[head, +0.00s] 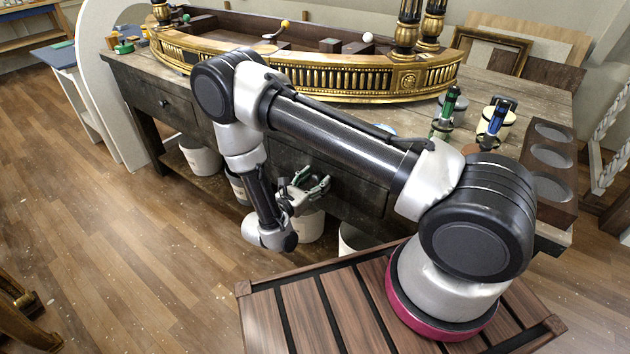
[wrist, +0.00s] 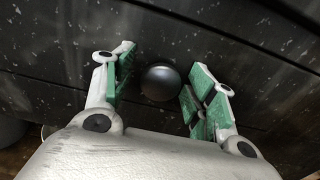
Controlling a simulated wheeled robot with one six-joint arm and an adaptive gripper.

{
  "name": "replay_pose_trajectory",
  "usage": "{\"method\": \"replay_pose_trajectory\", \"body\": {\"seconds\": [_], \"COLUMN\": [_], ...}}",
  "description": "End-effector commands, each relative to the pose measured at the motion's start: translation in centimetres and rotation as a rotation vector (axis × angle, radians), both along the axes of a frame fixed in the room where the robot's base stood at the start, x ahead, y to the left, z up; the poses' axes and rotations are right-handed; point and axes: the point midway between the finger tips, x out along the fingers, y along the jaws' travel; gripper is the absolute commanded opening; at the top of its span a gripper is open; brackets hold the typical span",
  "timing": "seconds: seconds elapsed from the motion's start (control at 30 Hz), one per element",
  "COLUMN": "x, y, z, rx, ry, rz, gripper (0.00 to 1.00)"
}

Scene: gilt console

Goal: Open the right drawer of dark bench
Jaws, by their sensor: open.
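The dark bench (head: 128,66) has a worn wooden top and dark drawer fronts. The right drawer (head: 362,192) is partly hidden behind my arm in the head view; its front looks flush with the bench. In the wrist view a round dark knob (wrist: 161,83) stands out from the dark speckled drawer front (wrist: 215,40). My gripper (head: 316,179) is at the front of the right drawer. In the wrist view my gripper (wrist: 163,66) is open, with one green-padded finger on each side of the knob and a visible gap on both sides.
The left drawer (head: 165,103) has its own knob and looks shut. White buckets (head: 201,158) stand under the bench. A gilt curved console piece (head: 330,80), tools in holders (head: 448,115) and a wooden holder with round recesses (head: 549,160) are on top.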

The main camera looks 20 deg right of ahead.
Motion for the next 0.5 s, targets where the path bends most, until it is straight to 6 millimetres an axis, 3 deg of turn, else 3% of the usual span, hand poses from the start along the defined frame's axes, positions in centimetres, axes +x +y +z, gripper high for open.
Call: {"method": "replay_pose_trajectory", "body": {"seconds": [0.23, 0.5], "x": [0.07, 0.05], "y": [-0.08, -0.07], "z": [0.00, 0.00], "rx": [0.000, 0.000], "ry": [0.000, 0.000], "rz": [0.001, 0.000], "gripper": [0.56, 0.07]}}
